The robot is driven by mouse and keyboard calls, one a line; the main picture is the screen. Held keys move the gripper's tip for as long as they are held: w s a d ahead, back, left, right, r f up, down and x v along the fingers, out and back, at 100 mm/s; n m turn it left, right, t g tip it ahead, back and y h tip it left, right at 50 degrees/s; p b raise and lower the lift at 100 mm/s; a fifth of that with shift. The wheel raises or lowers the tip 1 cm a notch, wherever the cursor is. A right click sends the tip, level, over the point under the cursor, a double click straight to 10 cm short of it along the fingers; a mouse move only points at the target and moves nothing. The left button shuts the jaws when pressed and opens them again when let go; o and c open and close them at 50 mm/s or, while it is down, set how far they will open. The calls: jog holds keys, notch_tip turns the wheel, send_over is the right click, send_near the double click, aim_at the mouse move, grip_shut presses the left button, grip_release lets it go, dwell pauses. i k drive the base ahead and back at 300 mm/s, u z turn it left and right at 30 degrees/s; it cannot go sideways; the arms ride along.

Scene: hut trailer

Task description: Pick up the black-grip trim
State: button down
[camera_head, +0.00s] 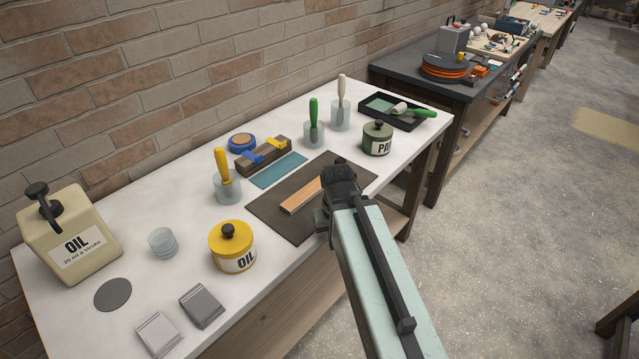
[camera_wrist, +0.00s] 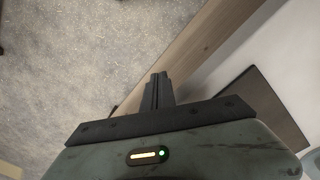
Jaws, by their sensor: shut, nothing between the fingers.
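I cannot make out a trim tool with a black grip in either view. Three tools stand upright in clear jars, with a yellow handle (camera_head: 222,163), a green handle (camera_head: 313,109) and a white handle (camera_head: 342,86). A roller with a green handle (camera_head: 423,112) lies across a black tray (camera_head: 408,123). My gripper (camera_head: 338,168) is over the right side of the dark mat (camera_head: 272,219) in the head view. In the wrist view its fingers (camera_wrist: 158,88) are together and empty, above the table's front edge.
A wooden strip (camera_head: 301,196) lies on the mat. Open floor (camera_head: 520,220) lies to the right.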

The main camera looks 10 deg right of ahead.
aim_at(294, 202)
jog(key=z, duration=0.1)
jog(key=k, duration=0.65)
jog(key=u, duration=3.65)
jog(key=k, duration=1.8)
jog(key=z, duration=1.25)
jog(key=i, duration=1)
